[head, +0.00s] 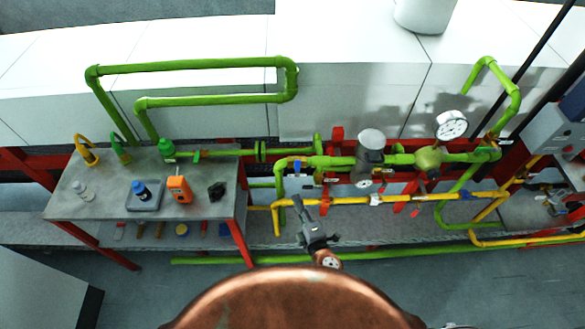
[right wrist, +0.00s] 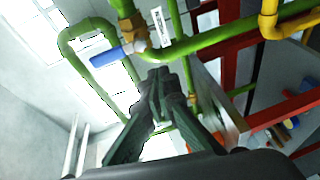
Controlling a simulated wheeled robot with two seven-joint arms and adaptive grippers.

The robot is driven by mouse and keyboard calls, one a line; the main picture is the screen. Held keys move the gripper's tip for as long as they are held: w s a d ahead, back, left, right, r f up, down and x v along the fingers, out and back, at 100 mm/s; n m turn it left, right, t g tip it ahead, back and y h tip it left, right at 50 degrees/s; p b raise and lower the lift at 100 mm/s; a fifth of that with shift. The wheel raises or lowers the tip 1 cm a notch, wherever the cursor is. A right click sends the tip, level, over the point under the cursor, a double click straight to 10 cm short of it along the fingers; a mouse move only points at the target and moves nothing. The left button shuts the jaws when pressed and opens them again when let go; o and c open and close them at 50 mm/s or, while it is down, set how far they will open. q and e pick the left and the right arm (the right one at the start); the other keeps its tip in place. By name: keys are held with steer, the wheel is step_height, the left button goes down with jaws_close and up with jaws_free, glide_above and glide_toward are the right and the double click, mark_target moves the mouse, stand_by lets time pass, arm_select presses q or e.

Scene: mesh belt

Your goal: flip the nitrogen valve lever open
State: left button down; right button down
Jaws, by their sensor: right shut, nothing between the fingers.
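A blue valve lever (right wrist: 118,53) shows in the right wrist view, sticking out sideways from a brass valve body (right wrist: 132,27) on a green pipe. A white tag (right wrist: 160,26) hangs beside it; I cannot read its print. In the head view, a small blue lever (head: 298,165) shows at the left end of the green pipe run. My right gripper (head: 297,199) is shut and empty, just below that lever. In the right wrist view its fingertips (right wrist: 160,76) are close to the lever's inner end but look apart from it. My left gripper is not in view.
A grey table (head: 110,200) on red legs stands left, holding an orange meter (head: 179,189) and a tray with a blue-capped jar (head: 141,191). A yellow pipe (head: 345,200) and green pipes run close around my gripper. A pressure gauge (head: 451,125) stands right.

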mark_target(297, 169)
step_height(297, 169, up, 7)
steer(key=s+a+n+t+y, duration=0.1)
steer(key=a, duration=0.1)
steer(key=shift+s, duration=0.15)
steer(key=shift+a, duration=0.1)
steer(key=w+p, duration=0.2)
steer(key=w, duration=0.7)
steer(key=shift+w+d+p, duration=0.25)
steer(key=shift+d+p, duration=0.05)
steer(key=shift+d, duration=0.05)
